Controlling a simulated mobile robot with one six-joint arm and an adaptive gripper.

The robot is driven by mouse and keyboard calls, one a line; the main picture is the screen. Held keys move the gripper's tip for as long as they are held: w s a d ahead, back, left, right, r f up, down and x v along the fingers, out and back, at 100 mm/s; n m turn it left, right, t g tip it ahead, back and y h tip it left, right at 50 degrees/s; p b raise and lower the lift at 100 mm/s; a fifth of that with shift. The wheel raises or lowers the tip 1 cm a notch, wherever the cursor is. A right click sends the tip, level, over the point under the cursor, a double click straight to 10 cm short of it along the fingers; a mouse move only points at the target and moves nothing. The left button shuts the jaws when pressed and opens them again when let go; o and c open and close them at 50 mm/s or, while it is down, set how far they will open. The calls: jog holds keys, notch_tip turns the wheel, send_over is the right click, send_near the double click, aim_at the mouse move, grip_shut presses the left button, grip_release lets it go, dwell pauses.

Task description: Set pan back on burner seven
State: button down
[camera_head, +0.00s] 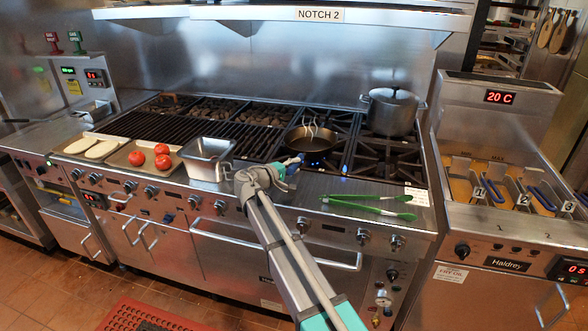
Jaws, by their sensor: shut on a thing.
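A dark frying pan (310,138) sits over a burner grate towards the right half of the range, with wisps of steam above it. A blue flame (314,163) shows under its front edge. My gripper (291,165) is at the near left of the pan, shut on the pan's handle, which is mostly hidden by the gripper. I cannot read any burner number, so I cannot tell which burner the pan is over.
A lidded pot (391,112) stands at the back right. Green tongs (370,206) lie on the front ledge. A steel container (206,158) and trays with tomatoes (162,149) are left of my arm. Fryers (500,185) stand at the right. A shelf (285,14) hangs above.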

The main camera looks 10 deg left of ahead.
jog(key=shift+c, duration=1.8)
grip_release()
jog(key=shift+s+a, duration=0.1)
jog(key=shift+s, duration=0.1)
jog(key=p+v, duration=0.1)
jog(key=v, duration=1)
jog(key=shift+s+a+r, duration=0.1)
jog(key=shift+s+a, duration=0.05)
jog(key=shift+s, duration=0.15)
